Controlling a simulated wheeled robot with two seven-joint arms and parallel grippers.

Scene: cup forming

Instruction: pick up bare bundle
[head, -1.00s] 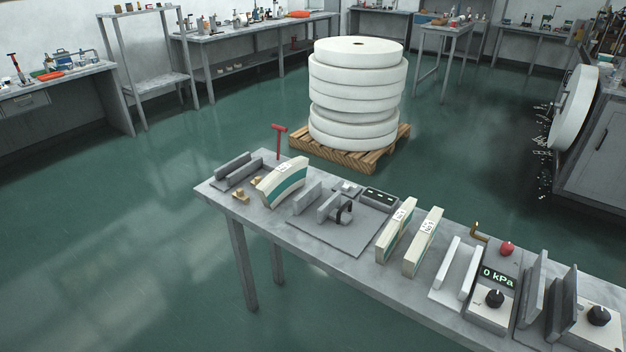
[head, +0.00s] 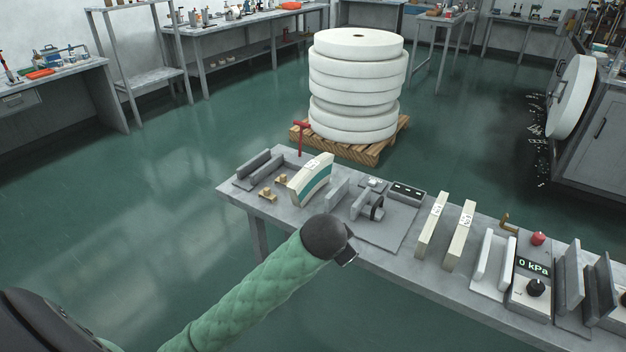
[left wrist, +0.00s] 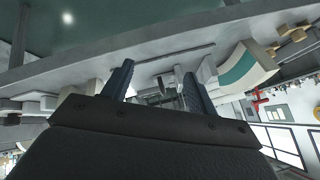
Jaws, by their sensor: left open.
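Two plain cream bundles, a left one (head: 432,232) and a right one (head: 459,240), stand side by side on the bench with white labels on top. A third, curved cream bundle (head: 311,180) with a teal band stands at the bench's left part; it also shows in the left wrist view (left wrist: 245,68). My left gripper (left wrist: 157,80) is open, with nothing seen between its two fingers. In the head view its dark wrist is at the front edge of the bench, left of the plain bundles, and its fingers are mostly hidden. My right gripper is not in view.
On the bench (head: 385,262) a grey fixture plate (head: 395,228) lies between the banded and plain bundles. Right of the plain bundles are a white rack (head: 490,262), a 0 kPa gauge box (head: 530,285) and tall grey plates (head: 572,280). Stacked white rolls (head: 357,85) stand behind.

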